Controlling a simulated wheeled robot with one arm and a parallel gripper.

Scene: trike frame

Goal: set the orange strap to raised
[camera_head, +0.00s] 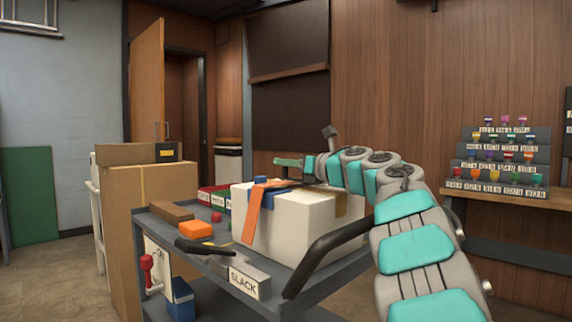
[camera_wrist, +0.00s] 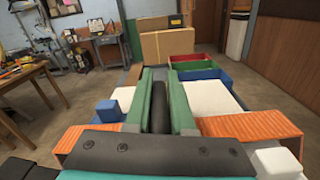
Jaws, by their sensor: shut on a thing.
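The orange strap (camera_head: 253,212) hangs over the left side of the white box (camera_head: 300,228) on the cart. In the wrist view its ribbed orange surface shows left (camera_wrist: 85,141) and right (camera_wrist: 262,130) of my gripper, and the middle is hidden under it. My gripper (camera_head: 290,163) is level, low over the box top. Its green fingers (camera_wrist: 157,82) are shut on a dark bar (camera_wrist: 160,105) lying lengthwise between them. I cannot tell how the bar joins the strap. A blue block (camera_head: 262,198) sits by the strap's bend.
The grey cart (camera_head: 220,262) carries an orange block (camera_head: 196,230), a brown block (camera_head: 171,211), a black handle (camera_head: 205,247) and a sign reading SLACK (camera_head: 245,280). Red, green and blue bins stand behind. A cardboard box (camera_head: 155,205) stands at left. A shelf rack (camera_head: 500,158) is far right.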

